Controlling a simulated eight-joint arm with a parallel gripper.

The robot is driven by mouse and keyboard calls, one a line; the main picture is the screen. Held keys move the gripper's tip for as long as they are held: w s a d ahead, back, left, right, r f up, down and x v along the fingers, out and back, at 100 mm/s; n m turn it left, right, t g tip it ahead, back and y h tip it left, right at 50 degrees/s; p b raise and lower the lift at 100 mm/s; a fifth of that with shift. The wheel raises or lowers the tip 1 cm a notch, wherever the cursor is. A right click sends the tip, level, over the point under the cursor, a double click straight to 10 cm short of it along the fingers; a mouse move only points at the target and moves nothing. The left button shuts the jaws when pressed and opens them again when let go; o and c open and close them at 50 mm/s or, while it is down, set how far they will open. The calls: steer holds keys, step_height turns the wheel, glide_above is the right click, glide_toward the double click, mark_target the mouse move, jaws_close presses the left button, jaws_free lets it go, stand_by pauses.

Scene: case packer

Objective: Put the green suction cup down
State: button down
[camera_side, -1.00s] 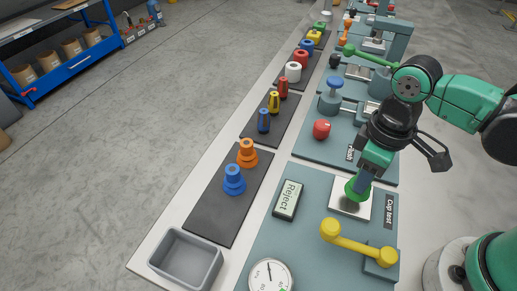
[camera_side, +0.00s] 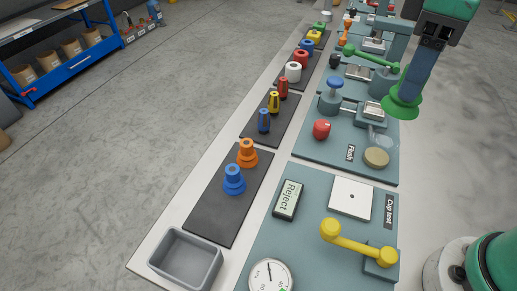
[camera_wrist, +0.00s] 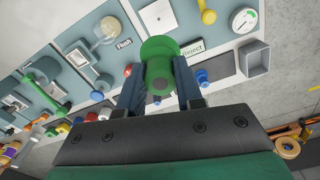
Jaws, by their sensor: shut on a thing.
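The green suction cup (camera_side: 402,103) is held in my gripper (camera_side: 417,76), high above the bench at the upper right of the side view. In the wrist view the cup (camera_wrist: 158,66) sits between the two fingers of my gripper (camera_wrist: 160,85), which are shut on it. The cup's wide lip faces down and is clear of any surface. The white square plate (camera_side: 350,198) beside the "Cup test" label is bare. The dark mat (camera_side: 208,212) holds an orange cup (camera_side: 247,153) and a blue cup (camera_side: 234,180), with bare mat around them.
A yellow lever (camera_side: 345,240) stands in front of the white plate. A grey bin (camera_side: 186,262), a dial gauge (camera_side: 270,276) and a "Reject" sign (camera_side: 288,198) are nearby.

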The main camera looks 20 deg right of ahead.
steer(key=w+a+r+m, duration=0.1)
steer(key=w+a+r, duration=0.2)
steer(key=a, duration=0.5)
steer(key=m, duration=0.3)
glide_above(190, 265)
step_height(190, 265, down, 4)
steer(key=shift+m, duration=0.3)
step_height(190, 265, down, 20)
steer(key=shift+r, duration=0.15)
steer(key=c, duration=0.9)
jaws_free()
steer(key=shift+o, duration=0.2)
